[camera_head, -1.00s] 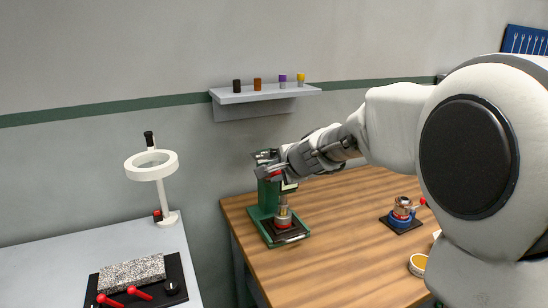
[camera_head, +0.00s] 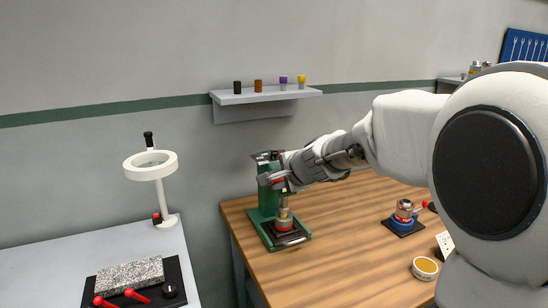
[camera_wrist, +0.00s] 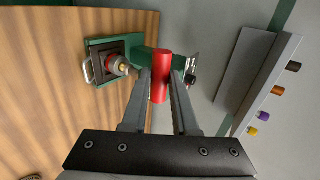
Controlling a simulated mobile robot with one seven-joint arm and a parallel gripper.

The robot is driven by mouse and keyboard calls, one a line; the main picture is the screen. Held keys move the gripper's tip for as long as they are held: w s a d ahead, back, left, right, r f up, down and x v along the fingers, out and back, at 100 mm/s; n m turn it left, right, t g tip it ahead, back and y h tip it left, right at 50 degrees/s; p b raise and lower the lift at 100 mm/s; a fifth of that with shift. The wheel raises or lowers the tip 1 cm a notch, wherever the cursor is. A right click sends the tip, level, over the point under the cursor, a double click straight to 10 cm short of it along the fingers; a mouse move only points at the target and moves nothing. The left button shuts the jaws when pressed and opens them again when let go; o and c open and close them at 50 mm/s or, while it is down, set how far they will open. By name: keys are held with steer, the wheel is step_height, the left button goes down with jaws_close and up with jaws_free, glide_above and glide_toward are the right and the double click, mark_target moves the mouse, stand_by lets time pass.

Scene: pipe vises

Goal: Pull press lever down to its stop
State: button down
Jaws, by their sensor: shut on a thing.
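The green press (camera_head: 266,198) stands at the left end of the wooden bench, with its dark base toward the front; it also shows in the wrist view (camera_wrist: 100,44). A part with a red ring and a metal top (camera_head: 284,222) sits on the press base, below the ram. The press lever ends in a red cylindrical grip (camera_wrist: 160,76). My gripper (camera_head: 275,180) is at the upper front of the press. In the wrist view my gripper's two fingers (camera_wrist: 160,90) are shut on the red grip, one on each side. The lever's arm is mostly hidden behind the fingers.
A wall shelf (camera_head: 265,95) with several coloured cylinders is above the press. A blue-based vise (camera_head: 403,222) and a round tin (camera_head: 425,268) are on the bench at right. A grey table with a ring lamp (camera_head: 150,168) is at left. The bench middle is clear.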

steer(key=shift+s+d+f+b, duration=0.1)
steer(key=shift+s+f+b, duration=0.25)
steer(key=shift+f+b, duration=0.4)
steer(key=shift+s+d+f+b, duration=0.1)
steer(key=shift+s+f+b, duration=0.15)
steer(key=shift+f+b, duration=0.45)
steer(key=shift+s+d+f+b, duration=0.15)
steer(key=shift+f+b, duration=0.35)
steer(key=shift+b, duration=0.3)
